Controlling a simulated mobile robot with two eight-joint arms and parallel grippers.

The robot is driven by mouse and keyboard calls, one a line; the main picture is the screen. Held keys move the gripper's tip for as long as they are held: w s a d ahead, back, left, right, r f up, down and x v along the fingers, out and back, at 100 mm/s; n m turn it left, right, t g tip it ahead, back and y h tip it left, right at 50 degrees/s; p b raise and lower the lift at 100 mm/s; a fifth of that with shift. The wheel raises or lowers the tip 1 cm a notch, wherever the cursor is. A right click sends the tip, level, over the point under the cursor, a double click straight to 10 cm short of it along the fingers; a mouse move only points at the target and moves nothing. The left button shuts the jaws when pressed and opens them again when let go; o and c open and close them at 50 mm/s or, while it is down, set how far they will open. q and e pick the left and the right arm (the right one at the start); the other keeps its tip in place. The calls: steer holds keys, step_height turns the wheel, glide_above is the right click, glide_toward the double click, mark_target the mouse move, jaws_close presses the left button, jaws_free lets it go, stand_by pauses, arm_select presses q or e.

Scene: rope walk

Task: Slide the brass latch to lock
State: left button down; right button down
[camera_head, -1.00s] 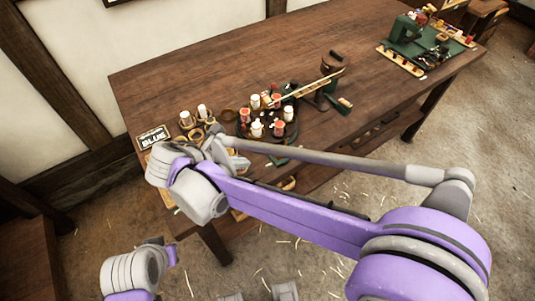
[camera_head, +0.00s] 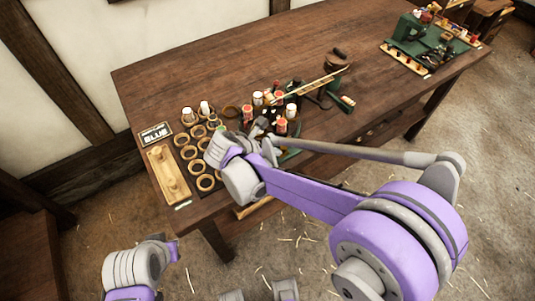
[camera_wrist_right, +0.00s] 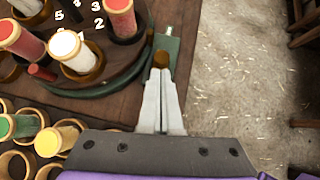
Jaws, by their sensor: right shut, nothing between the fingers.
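A small brass piece (camera_wrist_right: 161,60), which looks like the latch, lies just beyond my right fingertips in the right wrist view. It is beside a green plate (camera_wrist_right: 168,45) at the table's edge, next to the round bobbin carousel (camera_wrist_right: 110,86). My right gripper (camera_wrist_right: 161,78) is shut and empty, its fingertips close to the brass piece; I cannot tell whether they touch. In the head view my right gripper (camera_head: 270,150) is at the carousel's near side, and my arm hides the latch. My left wrist shows at the lower left, but its fingers cannot be made out.
Red and white bobbins (camera_wrist_right: 75,52) stand on the carousel. A rack of ring-like holders (camera_head: 190,153) and a wooden tray (camera_head: 155,160) lie left of it. A green machine (camera_head: 415,35) stands at the far right. The table's middle (camera_head: 220,75) is clear.

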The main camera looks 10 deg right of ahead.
mark_target(286, 148)
steer(key=d, duration=0.1)
steer(key=w+d, duration=0.1)
steer(key=d, duration=0.2)
steer(key=shift+w+d, duration=0.2)
steer(key=shift+w, duration=0.05)
arm_select(q)
steer(key=shift+s+a+f, duration=0.1)
steer(key=shift+f, duration=0.05)
arm_select(e)
steer(key=shift+a, duration=0.1)
